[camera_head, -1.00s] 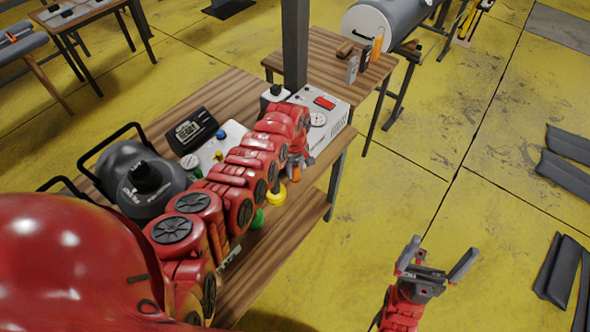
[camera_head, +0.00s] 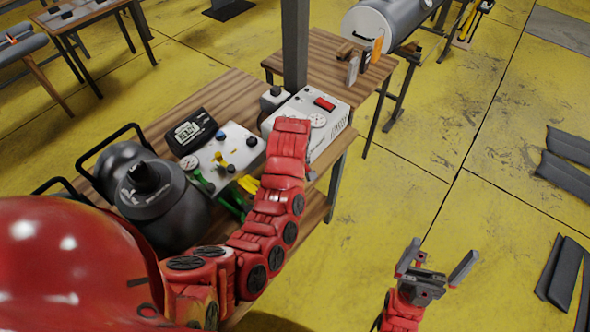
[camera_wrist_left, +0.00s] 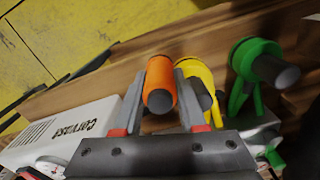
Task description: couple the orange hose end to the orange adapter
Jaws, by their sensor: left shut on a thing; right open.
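In the left wrist view an orange cylindrical piece (camera_wrist_left: 160,72), which looks like the orange hose end, sits between the fingers of my left gripper (camera_wrist_left: 160,88). The gripper is shut on it. In the head view this gripper and the piece are hidden behind my left arm. My right gripper (camera_head: 437,261) is open and empty over the yellow floor, right of the workbench. I cannot identify the orange adapter for sure. An upright orange piece (camera_head: 377,47) stands on the far table.
Yellow (camera_wrist_left: 201,80) and green (camera_wrist_left: 256,60) fittings are right of the held piece. The workbench (camera_head: 226,97) carries a valve panel (camera_head: 236,151), a white device (camera_head: 331,124) and a dark canister (camera_head: 160,196). A grey post (camera_head: 295,45) rises behind it.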

